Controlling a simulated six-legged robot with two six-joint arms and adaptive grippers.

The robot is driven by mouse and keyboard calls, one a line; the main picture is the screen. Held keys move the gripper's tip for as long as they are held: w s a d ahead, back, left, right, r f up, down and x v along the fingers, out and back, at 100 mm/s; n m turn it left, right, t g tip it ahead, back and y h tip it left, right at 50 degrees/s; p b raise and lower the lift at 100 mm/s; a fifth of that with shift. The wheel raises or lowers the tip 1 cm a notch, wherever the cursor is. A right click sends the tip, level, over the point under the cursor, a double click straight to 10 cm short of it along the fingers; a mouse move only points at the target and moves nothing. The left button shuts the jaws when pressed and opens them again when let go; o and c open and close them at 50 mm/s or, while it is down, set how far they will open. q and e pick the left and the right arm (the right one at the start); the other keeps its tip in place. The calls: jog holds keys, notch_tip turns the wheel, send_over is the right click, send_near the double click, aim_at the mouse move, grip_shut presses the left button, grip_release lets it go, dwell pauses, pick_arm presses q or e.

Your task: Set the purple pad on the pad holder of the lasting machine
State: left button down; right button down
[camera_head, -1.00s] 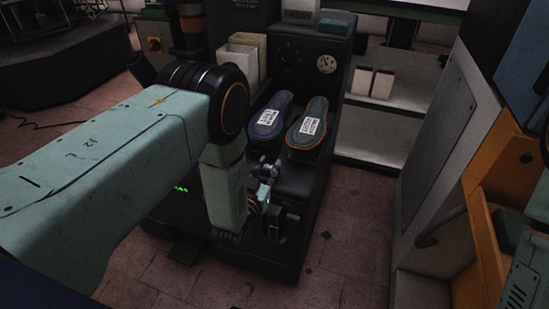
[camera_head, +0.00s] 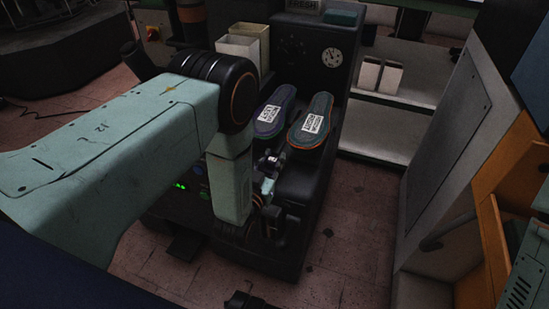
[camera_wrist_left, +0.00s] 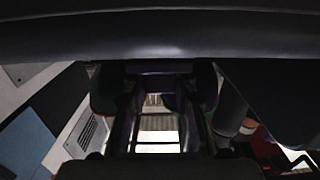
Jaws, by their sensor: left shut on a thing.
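A sole-shaped pad with a purple tint and a white label (camera_head: 275,111) lies tilted on top of the black machine, left of a teal pad with an orange rim (camera_head: 312,122). My left gripper (camera_head: 270,160) is at the near end of the purple-tinted pad, low in front of the machine. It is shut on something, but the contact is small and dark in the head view. In the left wrist view, my gripper's dark fingers (camera_wrist_left: 157,110) reach up to a broad dark surface. I cannot make out the pad holder separately. My right gripper does not show.
The black machine (camera_head: 300,185) carries a round gauge (camera_head: 332,57) at its back. Cream bins (camera_head: 243,45) stand behind on the left. A pale shelf (camera_head: 385,117) is at the back right. A grey panel (camera_head: 445,150) bounds the right; tiled floor (camera_head: 345,240) lies between.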

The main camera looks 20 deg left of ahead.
pick_arm(q)
jog(key=shift+f, duration=0.35)
jog(key=shift+w+d+f, duration=0.1)
jog(key=shift+w+d, duration=0.05)
jog(key=shift+w, duration=0.15)
jog(key=shift+s, duration=0.25)
jog(key=c, duration=1.3)
grip_release()
jog(key=shift+w+f, duration=0.1)
jog(key=shift+f, duration=0.05)
jog(key=shift+c, duration=0.2)
jog(key=shift+o, duration=1.3)
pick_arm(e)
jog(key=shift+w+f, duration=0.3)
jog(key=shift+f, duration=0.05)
pick_arm(q)
jog(key=shift+r, duration=0.2)
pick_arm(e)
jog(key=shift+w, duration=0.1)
